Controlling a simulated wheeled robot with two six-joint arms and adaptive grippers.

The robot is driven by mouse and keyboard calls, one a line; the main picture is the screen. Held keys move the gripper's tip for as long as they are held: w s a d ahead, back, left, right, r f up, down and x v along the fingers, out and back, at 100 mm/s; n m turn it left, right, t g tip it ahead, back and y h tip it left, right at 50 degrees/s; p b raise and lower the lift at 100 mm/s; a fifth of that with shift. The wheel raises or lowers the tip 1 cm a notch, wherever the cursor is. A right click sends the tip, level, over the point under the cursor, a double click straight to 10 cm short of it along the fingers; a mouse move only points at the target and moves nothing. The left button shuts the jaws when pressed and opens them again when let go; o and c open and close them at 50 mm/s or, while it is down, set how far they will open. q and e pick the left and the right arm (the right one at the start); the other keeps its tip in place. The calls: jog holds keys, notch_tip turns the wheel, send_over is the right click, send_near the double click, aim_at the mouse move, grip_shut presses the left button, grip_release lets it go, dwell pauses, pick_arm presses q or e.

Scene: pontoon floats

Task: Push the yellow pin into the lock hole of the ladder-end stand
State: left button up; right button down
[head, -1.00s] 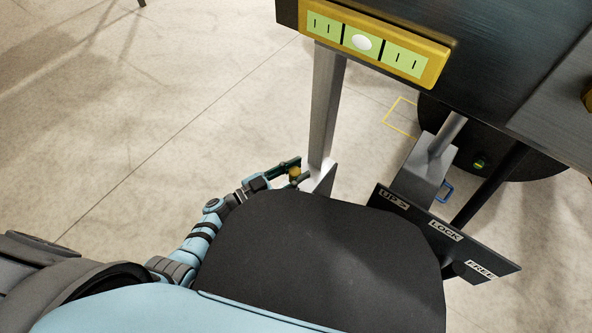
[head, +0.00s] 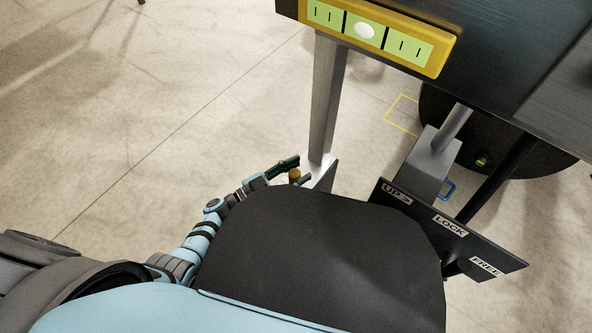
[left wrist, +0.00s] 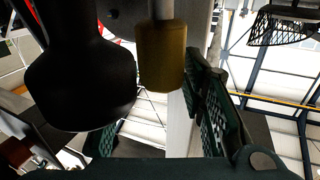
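The yellow pin's knob (head: 294,177) shows beside the foot of a grey metal leg (head: 327,105). In the left wrist view, the knob (left wrist: 162,56) is a yellow cylinder with a pale shaft above it. My left gripper (head: 294,171) has its dark green fingers spread on either side of the knob. In the left wrist view a finger (left wrist: 213,112) stands to the right of the knob, with a gap visible. The lock hole is not discernible. My right gripper is not in view.
A dark plate (head: 425,226) labelled UP, LOCK and FREE stands at right, near a blue loop (head: 448,190). A yellow level box (head: 378,38) with a white bubble is on the dark deck above. A large black rounded shape (left wrist: 80,75) is left of the knob. The floor at left is clear.

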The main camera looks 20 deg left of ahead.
pick_arm(q)
jog(key=shift+o, duration=0.6)
jog(key=shift+s+a, duration=0.3)
jog(key=v, duration=1.1)
jog(key=shift+s, duration=0.1)
